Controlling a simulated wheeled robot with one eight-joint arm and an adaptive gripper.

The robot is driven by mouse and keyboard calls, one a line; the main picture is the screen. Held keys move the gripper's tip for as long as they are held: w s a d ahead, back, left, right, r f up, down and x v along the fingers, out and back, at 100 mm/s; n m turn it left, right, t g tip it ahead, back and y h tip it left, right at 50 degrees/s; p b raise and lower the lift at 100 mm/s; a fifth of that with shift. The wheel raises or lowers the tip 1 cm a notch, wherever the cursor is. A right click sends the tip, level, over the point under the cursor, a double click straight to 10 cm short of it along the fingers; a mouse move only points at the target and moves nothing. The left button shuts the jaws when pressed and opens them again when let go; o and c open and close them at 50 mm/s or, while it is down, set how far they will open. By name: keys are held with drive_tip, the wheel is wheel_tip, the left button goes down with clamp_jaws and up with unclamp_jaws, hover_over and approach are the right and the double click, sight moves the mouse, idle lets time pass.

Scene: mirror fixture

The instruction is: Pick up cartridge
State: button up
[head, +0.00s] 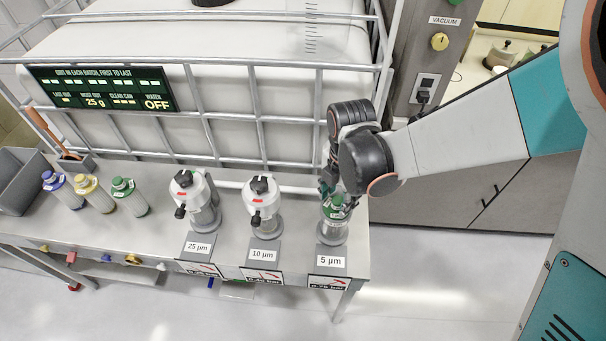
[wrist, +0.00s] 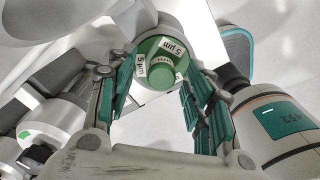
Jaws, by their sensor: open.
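A cartridge with a green cap (head: 334,212) stands upright at the station labelled 5 µm, at the right end of the bench in the head view. In the wrist view its green top (wrist: 160,72) carries 5 µm labels. My gripper (head: 333,196) is just above it, pointing down, and hides part of its top. In the wrist view my gripper (wrist: 158,92) is open, with teal fingers on either side of the cartridge's top. I cannot tell whether the fingers touch it. Three more cartridges, purple-capped (head: 57,186), yellow-capped (head: 94,194) and green-capped (head: 129,196), stand at the left.
Housings at the 25 µm (head: 196,197) and 10 µm (head: 261,204) stations stand left of my gripper. A metal cage with a white tank (head: 250,95) is close behind. A grey bin (head: 22,182) sits at the bench's left end. Floor is clear right of the bench.

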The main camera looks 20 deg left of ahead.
drive_tip(key=shift+f+b, duration=0.3)
drive_tip(key=shift+f, duration=0.5)
drive_tip(key=shift+r, duration=0.1)
clamp_jaws()
wheel_tip(320, 180, up, 20)
drive_tip(key=p, duration=1.3)
drive_tip(key=shift+p, duration=0.35)
drive_tip(key=shift+s, duration=0.1)
